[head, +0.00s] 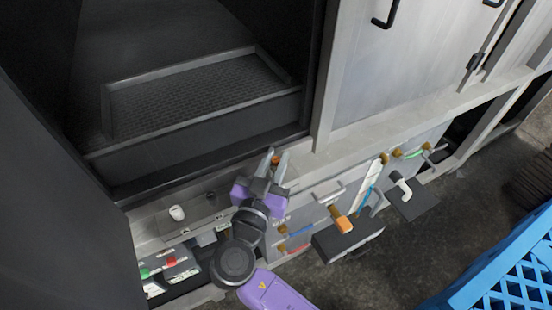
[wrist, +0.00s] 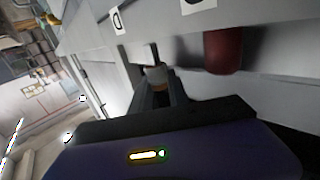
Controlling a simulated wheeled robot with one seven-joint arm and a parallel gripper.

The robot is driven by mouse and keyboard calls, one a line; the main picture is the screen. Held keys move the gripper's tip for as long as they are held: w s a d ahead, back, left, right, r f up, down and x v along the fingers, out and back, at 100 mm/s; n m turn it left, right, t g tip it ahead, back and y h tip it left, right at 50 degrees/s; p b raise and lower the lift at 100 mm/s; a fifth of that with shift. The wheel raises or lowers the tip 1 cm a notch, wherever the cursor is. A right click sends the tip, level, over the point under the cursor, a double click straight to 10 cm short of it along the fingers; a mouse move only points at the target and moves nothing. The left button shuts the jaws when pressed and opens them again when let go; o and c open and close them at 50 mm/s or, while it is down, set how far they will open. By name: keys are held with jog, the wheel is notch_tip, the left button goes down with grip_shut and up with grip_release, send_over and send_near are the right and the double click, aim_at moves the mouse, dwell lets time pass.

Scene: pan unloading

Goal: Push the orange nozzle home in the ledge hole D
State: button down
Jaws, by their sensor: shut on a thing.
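My gripper (head: 276,156) is at the ledge below the dark open bay, its fingers pointing away from me. It is shut on the orange nozzle (head: 276,159), of which only a small orange spot shows between the fingertips. In the wrist view the fingers (wrist: 160,92) close around a short pale piece with a tan lower part (wrist: 157,75). A white label (wrist: 117,21) that looks like D is on the ledge up and left of it. The hole itself is hidden, and I cannot tell how deep the nozzle sits.
A dark red cylinder (wrist: 223,52) is right of the fingers in the wrist view. A white cylinder (head: 177,213) stands on the ledge to the left. Handles, valves and coloured levers line the panel at right. A blue crate (head: 500,270) is at lower right.

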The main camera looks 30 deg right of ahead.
jog(key=shift+f+b, duration=1.6)
jog(key=shift+b, duration=0.3)
dwell(1.1)
jog(key=c, duration=1.2)
grip_release()
jog(key=v, duration=0.7)
jog(key=shift+s+a+r, duration=0.1)
jog(key=shift+s+a, duration=0.2)
